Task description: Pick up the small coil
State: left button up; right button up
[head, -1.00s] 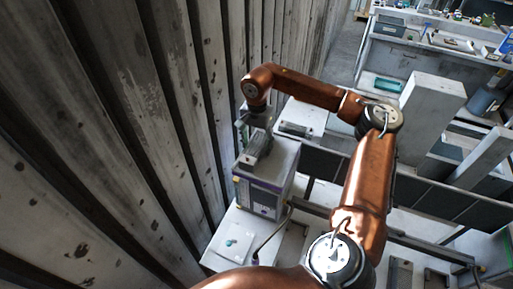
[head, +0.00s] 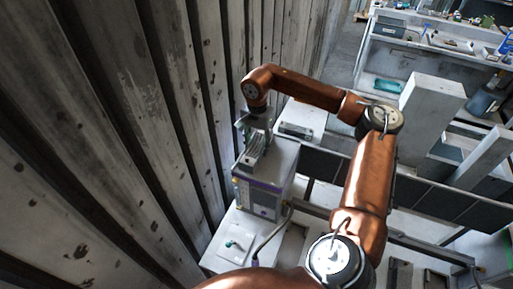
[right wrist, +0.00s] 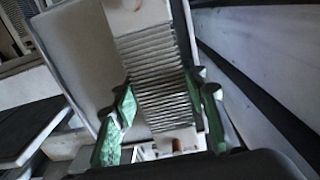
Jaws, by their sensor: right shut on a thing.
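The small coil (right wrist: 160,75) is a grey, ribbed block with pale ends. In the right wrist view it lies lengthwise between the green finger pads of my right gripper (right wrist: 160,115). The gripper is shut on it. In the head view the coil (head: 251,158) shows small and grey, over the top of a box-shaped unit with a purple stripe (head: 262,201). My right gripper (head: 257,128) is just above it, partly hidden by its own wrist. I cannot tell whether the coil touches the unit's top. My left gripper is not in view.
A corrugated wall (head: 150,110) stands close on the left. A white surface (head: 228,246) with small items lies in front of the unit. A grey device (head: 297,130) sits behind it. A pale post (head: 430,110) and a dark rail (head: 400,190) stand to the right.

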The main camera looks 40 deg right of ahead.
aim_at(257, 145)
jog(key=shift+r, duration=0.15)
jog(key=shift+w+r, duration=0.1)
jog(key=shift+r, duration=0.1)
jog(key=r, duration=0.2)
jog(key=r+b, duration=0.1)
jog(key=shift+s+a+r, duration=0.15)
jog(key=shift+s+a, duration=0.05)
jog(key=shift+s, duration=0.1)
jog(key=s+r, duration=0.1)
jog(key=s+a+r, duration=0.1)
jog(key=r, duration=0.1)
jog(key=s+a+r+b, duration=0.1)
jog(key=s+r, duration=0.1)
jog(key=shift+a+r, duration=0.2)
jog(key=s+a+r+p, duration=0.2)
jog(key=s+a+r, duration=0.2)
jog(key=s+r, duration=0.3)
jog(key=shift+s+a+r, duration=0.15)
jog(key=shift+a+r, duration=0.2)
jog(key=shift+a, duration=0.05)
